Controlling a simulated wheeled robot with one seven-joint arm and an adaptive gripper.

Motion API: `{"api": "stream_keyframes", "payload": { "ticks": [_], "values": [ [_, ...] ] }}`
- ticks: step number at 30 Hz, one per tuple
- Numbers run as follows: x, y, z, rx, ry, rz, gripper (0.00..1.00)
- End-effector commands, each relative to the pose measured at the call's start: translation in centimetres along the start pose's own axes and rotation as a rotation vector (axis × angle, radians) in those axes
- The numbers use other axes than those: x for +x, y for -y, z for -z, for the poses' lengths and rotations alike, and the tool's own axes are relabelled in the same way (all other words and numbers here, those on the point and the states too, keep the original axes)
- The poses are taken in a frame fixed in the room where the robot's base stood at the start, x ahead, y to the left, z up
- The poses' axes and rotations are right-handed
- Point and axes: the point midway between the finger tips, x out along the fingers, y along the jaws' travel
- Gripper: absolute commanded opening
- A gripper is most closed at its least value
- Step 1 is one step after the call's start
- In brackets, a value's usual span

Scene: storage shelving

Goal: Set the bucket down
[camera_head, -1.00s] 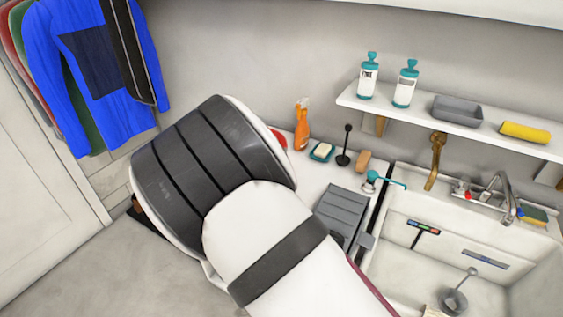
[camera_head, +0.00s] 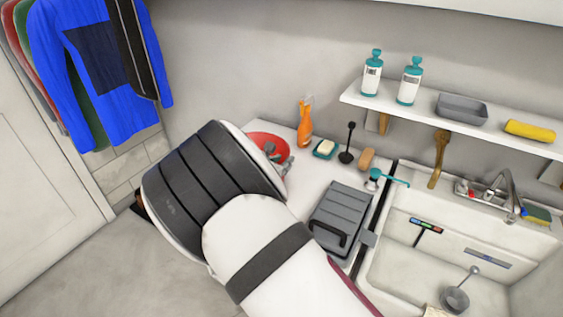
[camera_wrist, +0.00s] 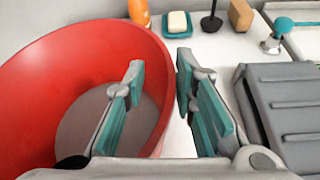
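The red bucket (camera_wrist: 40,85) fills the left of the wrist view, its round mouth facing up and its grey inner floor showing. In the head view, part of the bucket (camera_head: 262,139) shows behind my arm, at the left end of the white counter (camera_head: 305,173). It appears to stand on that counter, but its base is hidden. My gripper (camera_wrist: 160,66) has its two teal-padded fingers apart. The left finger is over the bucket's inside and the right finger is outside, with the bucket's right wall between them. I see no pad pressed on the wall.
A grey lidded case (camera_head: 341,212) lies right of the bucket, beside the sink (camera_head: 400,260). An orange spray bottle (camera_head: 305,125), a soap dish (camera_head: 324,149), a black-handled brush (camera_head: 347,145) and a wooden block (camera_head: 367,158) line the counter's back. A shelf (camera_head: 440,117) hangs above.

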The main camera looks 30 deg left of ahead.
Motion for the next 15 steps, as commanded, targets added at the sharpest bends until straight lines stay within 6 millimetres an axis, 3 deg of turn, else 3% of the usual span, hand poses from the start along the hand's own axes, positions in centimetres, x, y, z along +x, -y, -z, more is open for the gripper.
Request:
{"api": "stream_keyframes", "payload": {
  "ticks": [5, 8, 15],
  "values": [
    [-0.2, -0.1, -0.4, 0.001, 0.0, 0.0, 0.25],
    [-1.3, -0.2, -0.3, 0.0, 0.0, -0.002, 0.25],
    [-6.2, -0.1, -0.3, 0.001, -0.002, -0.003, 0.25]
  ]
}}
